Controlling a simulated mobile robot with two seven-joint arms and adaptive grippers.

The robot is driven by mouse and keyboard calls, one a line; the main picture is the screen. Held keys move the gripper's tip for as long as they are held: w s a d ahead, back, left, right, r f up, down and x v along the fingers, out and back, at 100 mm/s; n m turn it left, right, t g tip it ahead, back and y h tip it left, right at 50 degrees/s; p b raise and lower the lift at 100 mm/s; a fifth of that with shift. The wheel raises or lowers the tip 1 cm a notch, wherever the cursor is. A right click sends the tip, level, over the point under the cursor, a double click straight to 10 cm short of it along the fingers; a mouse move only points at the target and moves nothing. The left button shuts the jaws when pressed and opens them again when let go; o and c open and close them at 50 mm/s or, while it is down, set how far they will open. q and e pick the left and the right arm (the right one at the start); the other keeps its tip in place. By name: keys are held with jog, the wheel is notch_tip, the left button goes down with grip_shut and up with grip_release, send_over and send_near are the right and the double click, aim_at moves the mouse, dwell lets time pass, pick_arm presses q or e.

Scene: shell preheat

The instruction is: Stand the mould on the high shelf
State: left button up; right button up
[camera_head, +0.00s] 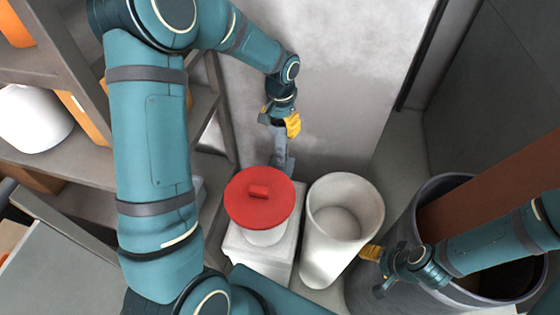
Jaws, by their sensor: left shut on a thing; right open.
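My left gripper (281,128) is shut on a slim grey piece (283,158) that hangs down from its fingers, in front of the pale wall. I cannot tell for sure whether this piece is the mould. Its lower end is just behind a red lid with a small handle (262,205); whether they touch is unclear. My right gripper (374,272) is open and empty, low at the right, between a white bucket and a dark drum. The shelf unit (50,62) stands at the left, partly hidden by my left arm.
The red lid sits on a white pot on a white block (258,252). A tall white open bucket (318,262) stands beside it. The dark drum (372,296) holds a brown slab (490,195). A white rounded vessel (32,118) and orange items (12,25) occupy the shelves.

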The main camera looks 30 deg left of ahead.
aim_at(280, 161)
pick_arm(q)
notch_tip(280, 161, down, 17)
jog(key=shift+r+b, duration=0.2)
jog(key=shift+b, duration=0.6)
jog(key=shift+r, duration=0.1)
jog(key=o, duration=0.9)
jog(key=shift+f, duration=0.2)
jog(key=shift+c, duration=0.2)
jog(key=o, duration=0.5)
jog(key=shift+r, duration=0.15)
